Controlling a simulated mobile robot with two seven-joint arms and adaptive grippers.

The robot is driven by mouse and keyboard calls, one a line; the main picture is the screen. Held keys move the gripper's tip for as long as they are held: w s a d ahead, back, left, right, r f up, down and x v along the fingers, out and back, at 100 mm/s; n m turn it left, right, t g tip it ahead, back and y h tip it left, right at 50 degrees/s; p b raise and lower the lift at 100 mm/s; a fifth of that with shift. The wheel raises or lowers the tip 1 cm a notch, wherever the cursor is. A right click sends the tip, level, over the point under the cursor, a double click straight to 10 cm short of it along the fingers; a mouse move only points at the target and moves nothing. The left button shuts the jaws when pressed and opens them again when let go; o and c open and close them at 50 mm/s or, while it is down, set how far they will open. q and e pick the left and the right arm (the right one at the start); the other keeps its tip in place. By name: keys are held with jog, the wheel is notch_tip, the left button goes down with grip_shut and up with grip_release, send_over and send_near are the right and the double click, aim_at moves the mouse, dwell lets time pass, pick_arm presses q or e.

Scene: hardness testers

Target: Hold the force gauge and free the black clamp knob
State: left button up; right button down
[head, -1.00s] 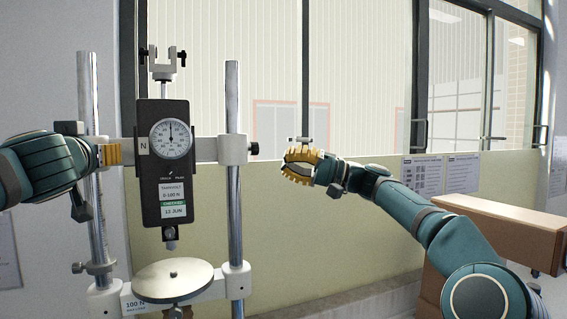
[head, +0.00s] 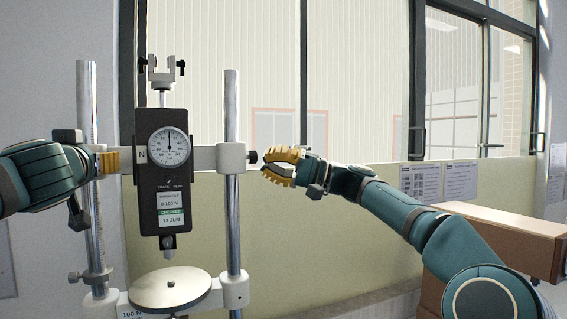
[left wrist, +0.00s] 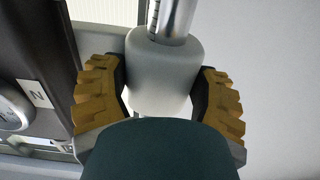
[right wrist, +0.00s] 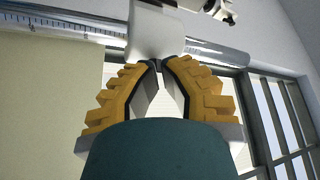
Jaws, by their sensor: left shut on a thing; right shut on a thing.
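The force gauge (head: 162,190) is a black upright box with a round dial, carried on a white crossbar (head: 204,158) between two steel posts. My left gripper (head: 111,161) is at the gauge's left, shut around the white collar (left wrist: 165,75) on the left post. The black clamp knob (head: 253,157) sticks out from the right side of the right white collar (head: 231,158). My right gripper (head: 266,164) is at the knob, its fingertips closed on it; the right wrist view shows the dark knob (right wrist: 155,66) mostly hidden between the tips.
A round metal plate (head: 170,287) lies below the gauge, with a lower clamp (head: 235,286) on the right post. A brown box (head: 500,232) stands at right under my right arm. Behind are a pale green wall (head: 330,235) and windows.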

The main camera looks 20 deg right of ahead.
jog(key=shift+a, duration=0.85)
pick_arm(q)
jog(key=shift+d, duration=0.15)
pick_arm(e)
jog(key=shift+w+r, duration=0.15)
jog(key=shift+w, duration=0.4)
dwell(0.6)
pick_arm(q)
jog(key=shift+s+d, duration=0.1)
pick_arm(e)
jog(key=shift+w+f, duration=0.15)
jog(key=shift+f, duration=0.3)
pick_arm(q)
jog(key=shift+s+r, duration=0.1)
jog(key=shift+r, duration=0.1)
pick_arm(e)
jog(key=shift+w+f, duration=0.1)
jog(key=shift+f, duration=0.2)
jog(key=shift+s+f, duration=0.2)
pick_arm(q)
jog(key=shift+a+f, duration=0.1)
jog(key=shift+a, duration=0.15)
pick_arm(e)
jog(key=d, duration=0.6)
jog(key=shift+r, duration=0.2)
